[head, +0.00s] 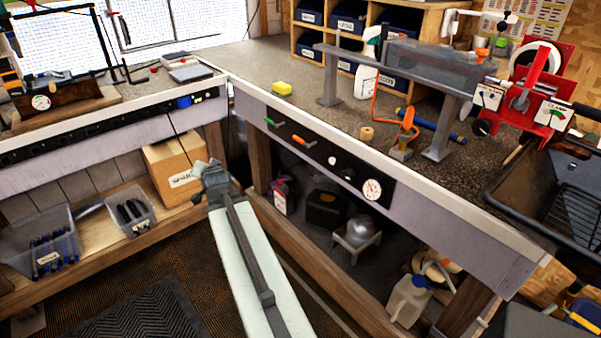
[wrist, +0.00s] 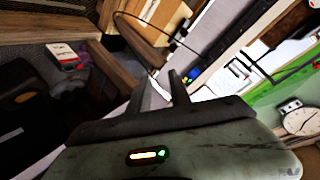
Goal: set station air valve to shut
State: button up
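A black control panel (head: 322,155) is set in the front face of the right-hand bench. It carries a green lever (head: 271,122), an orange lever (head: 303,141), white dials and a round gauge (head: 372,189). I cannot tell from any readable label which lever is the station air valve. My gripper (head: 203,172) is below and left of the panel, near the inner corner of the benches, apart from both levers. In the wrist view my gripper's fingers (wrist: 164,90) are a little apart, with nothing seen held between them.
A cardboard box (head: 175,168) stands on the left lower shelf, close behind my gripper. A wooden bench leg (head: 258,160) stands just right of it.

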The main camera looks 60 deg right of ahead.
jog(key=s+d+f+m+t+h+b, duration=0.1)
jog(key=s+d+f+m+h+b, duration=0.2)
jog(key=d, duration=0.4)
jog(key=s+d+f+m+h+b, duration=0.1)
jog(key=s+d+m+h+b, duration=0.1)
jog(key=s+d+b, duration=0.35)
jog(key=m+h+b, duration=0.6)
jog(key=h+b, duration=0.1)
send_near(300, 140)
jog(key=w+d, duration=0.2)
jog(key=d, duration=0.1)
jog(key=p+x, duration=0.2)
jog(key=x, duration=0.5)
jog(key=shift+w+d+r, duration=0.1)
jog(key=shift+w+r, duration=0.15)
jog(key=shift+r, duration=0.05)
grip_shut()
jog(key=shift+f, duration=0.1)
jog(key=shift+s, duration=0.1)
